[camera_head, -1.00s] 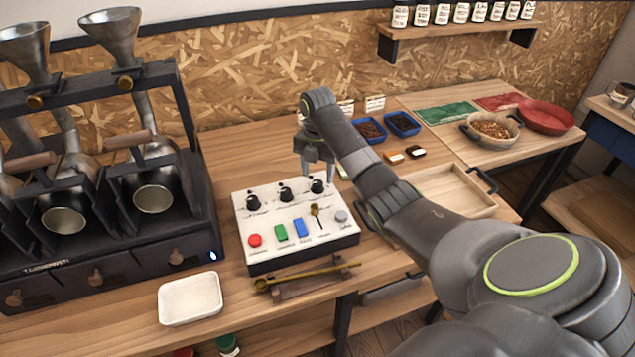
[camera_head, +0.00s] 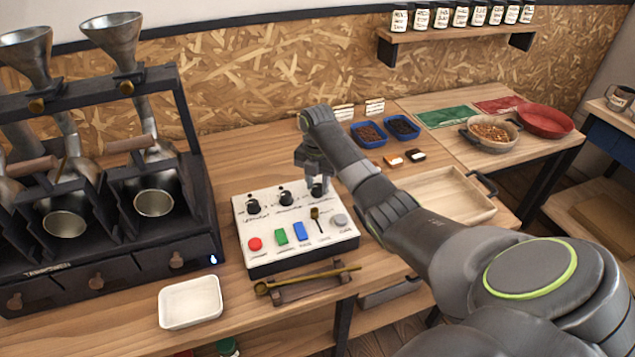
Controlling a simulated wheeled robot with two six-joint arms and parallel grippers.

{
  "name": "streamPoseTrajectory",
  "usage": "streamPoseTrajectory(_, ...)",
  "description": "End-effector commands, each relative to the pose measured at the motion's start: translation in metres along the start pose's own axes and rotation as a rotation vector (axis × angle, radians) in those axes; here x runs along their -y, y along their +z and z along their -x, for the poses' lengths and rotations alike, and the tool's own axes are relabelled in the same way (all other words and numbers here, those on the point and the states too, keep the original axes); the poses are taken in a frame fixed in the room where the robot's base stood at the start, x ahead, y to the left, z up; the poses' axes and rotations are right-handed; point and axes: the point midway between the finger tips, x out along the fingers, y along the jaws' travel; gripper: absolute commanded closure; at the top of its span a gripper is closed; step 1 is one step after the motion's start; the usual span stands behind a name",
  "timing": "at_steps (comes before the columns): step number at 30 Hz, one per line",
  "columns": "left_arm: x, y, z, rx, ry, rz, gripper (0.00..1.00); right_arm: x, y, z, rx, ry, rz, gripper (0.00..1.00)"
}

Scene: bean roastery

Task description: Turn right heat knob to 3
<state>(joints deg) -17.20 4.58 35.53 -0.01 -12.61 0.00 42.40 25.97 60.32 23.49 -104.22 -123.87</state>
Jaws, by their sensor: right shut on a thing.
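The white control box (camera_head: 277,243) stands on the wooden table. Its top has a row of black knobs along the back edge, with red, green, blue and grey buttons and a small lever in front. The left knob (camera_head: 253,206) and the middle knob (camera_head: 285,198) are uncovered. My right gripper (camera_head: 316,188) points down at the back right of the box and is shut on the right heat knob (camera_head: 317,190). The fingers partly hide that knob, so its setting cannot be read. My left gripper is not in view.
The black roaster (camera_head: 110,235) with metal funnels stands to the left. A white tray (camera_head: 190,303) and a brass scoop on a rest (camera_head: 307,284) lie in front. A wooden tray (camera_head: 440,195), blue bins (camera_head: 368,135) and bowls are to the right.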

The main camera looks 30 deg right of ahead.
Motion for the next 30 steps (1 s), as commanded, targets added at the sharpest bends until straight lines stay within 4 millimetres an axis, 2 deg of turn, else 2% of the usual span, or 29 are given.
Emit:
streamPoseTrajectory(11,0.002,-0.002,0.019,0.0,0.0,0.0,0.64,0.0,0.0,0.005,0.0,0.0,-0.113,0.92)
streamPoseTrajectory(30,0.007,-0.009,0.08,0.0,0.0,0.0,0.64,0.0,0.001,0.005,0.0,-0.001,-0.689,0.92)
